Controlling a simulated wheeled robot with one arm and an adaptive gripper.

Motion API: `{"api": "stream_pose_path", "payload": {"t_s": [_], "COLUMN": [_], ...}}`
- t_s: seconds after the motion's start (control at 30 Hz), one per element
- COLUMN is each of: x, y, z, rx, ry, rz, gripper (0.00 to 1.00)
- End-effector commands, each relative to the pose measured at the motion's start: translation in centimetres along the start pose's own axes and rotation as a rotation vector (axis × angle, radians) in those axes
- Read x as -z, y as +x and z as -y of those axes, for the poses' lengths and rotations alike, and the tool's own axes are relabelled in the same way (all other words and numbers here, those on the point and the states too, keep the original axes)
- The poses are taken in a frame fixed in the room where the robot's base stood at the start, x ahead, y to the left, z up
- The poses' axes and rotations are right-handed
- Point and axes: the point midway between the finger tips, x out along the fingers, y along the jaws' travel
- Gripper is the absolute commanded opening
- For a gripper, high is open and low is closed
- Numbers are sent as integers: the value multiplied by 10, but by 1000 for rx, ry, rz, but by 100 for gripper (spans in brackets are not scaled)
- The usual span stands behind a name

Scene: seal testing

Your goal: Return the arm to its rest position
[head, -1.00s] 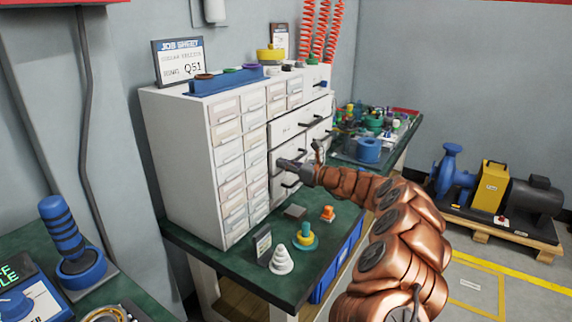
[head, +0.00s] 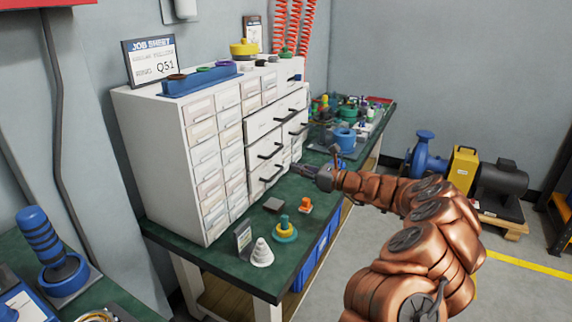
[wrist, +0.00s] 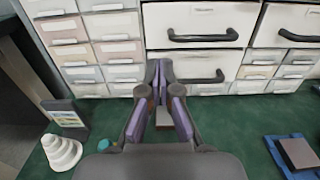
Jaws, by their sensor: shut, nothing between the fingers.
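My gripper (head: 300,168) is at the end of my copper-coloured arm, in front of the white drawer cabinet (head: 168,160) and above the green bench top (head: 222,249). In the wrist view my gripper (wrist: 160,72) has its two fingertips together, with nothing between them. The cabinet's black-handled drawers (wrist: 200,30) stand just beyond the fingertips. I cannot tell from the wrist view whether the tips touch the cabinet. My arm reaches in from the lower right of the head view.
On the bench below my gripper are a white stepped cone (head: 262,253), a yellow and teal ring stack (head: 285,230), an orange piece (head: 305,205) and a dark block (head: 273,205). A blue pump (head: 425,155) stands on a pallet at right.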

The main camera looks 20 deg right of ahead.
Motion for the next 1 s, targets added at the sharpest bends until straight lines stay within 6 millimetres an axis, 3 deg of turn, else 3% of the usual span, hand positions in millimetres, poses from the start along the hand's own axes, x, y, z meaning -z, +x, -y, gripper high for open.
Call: {"api": "stream_pose_path", "payload": {"t_s": [0.27,0.37,0.43,0.57,0.73,0.87,1.0], "x": [0,-8,-18,-44,-66,-70,-62], "y": [-8,0,12,36,50,44,22], "z": [-2,-15,-37,-101,-201,-273,-339], "rx": [-4,-39,-93,-246,-483,-661,-850], "ry": [-3,-31,-74,-215,-446,-626,-818], "rz": [-1,-4,-10,-30,-68,-100,-142], "gripper": [0,0,0,0,0,0,0]}}
